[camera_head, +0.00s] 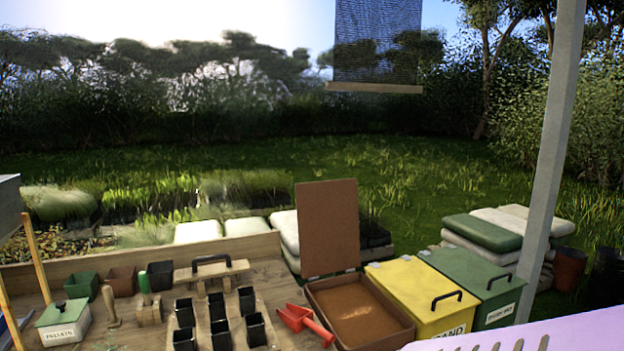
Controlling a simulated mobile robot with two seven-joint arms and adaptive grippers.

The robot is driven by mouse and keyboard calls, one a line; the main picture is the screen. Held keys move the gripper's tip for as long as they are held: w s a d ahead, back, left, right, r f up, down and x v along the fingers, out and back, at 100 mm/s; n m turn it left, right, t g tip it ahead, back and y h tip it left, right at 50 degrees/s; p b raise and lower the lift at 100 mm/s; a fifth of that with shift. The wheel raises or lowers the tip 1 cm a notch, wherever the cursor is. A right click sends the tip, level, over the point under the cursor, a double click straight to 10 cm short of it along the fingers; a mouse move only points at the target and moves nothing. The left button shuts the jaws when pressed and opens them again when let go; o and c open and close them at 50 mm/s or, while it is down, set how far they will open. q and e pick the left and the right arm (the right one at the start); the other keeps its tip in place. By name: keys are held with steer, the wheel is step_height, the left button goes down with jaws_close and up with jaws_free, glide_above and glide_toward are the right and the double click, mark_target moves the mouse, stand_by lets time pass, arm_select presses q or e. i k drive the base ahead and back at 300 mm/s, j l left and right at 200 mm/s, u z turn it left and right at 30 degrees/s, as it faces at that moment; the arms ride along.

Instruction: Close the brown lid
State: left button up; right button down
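The brown lid (328,226) stands open, nearly upright, at the back edge of a brown box. The box (318,312) is open at the top and holds a layer of brown material. The lid's lower edge meets the back rim of the box, with small light hinge pieces there. Neither of my grippers shows in this view.
A yellow lidded bin (410,290) and a green lidded bin (475,280) stand right of the box, both shut. A red scoop (305,322) lies at its left. Several black pots stand on a wooden tray (262,307). A grey post (550,150) rises at right.

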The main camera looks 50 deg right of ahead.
mark_target(328, 213)
steer(key=k+l, duration=0.15)
steer(key=l, duration=0.25)
steer(key=k+l+u, duration=0.1)
steer(key=l, duration=0.35)
steer(key=k+l, duration=0.15)
steer(key=l, duration=0.25)
steer(key=k+l+u, duration=0.1)
steer(key=l, duration=0.3)
steer(key=k+l, duration=0.2)
steer(key=l, duration=0.2)
